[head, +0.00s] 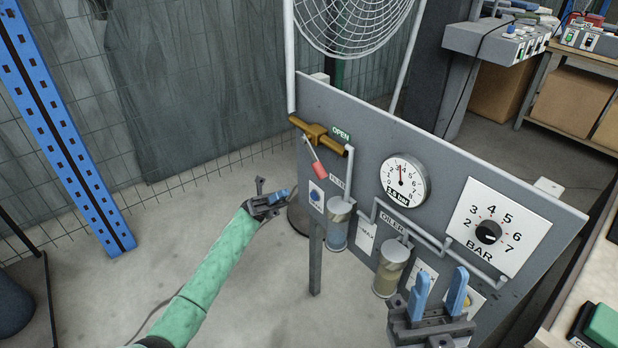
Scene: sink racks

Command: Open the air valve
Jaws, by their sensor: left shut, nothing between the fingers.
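The air valve (316,132) is a brass fitting at the upper left of a grey upright panel. Its lever has a red grip (319,169) and hangs down and slightly right from the brass body. A green OPEN label (341,134) sits right of the valve, and the lever does not point at it. My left gripper (281,194) is shut and empty, left of and below the red grip, apart from it. My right gripper (442,274) is in front of the panel's lower right, its two blue fingers spread apart with nothing seen between them.
The panel (452,155) carries a pressure gauge (404,181), a BAR dial (488,232), a filter bowl (338,226) and an oiler bowl (390,270). A blue rack post (65,125) stands at left. The floor around my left arm is mostly clear.

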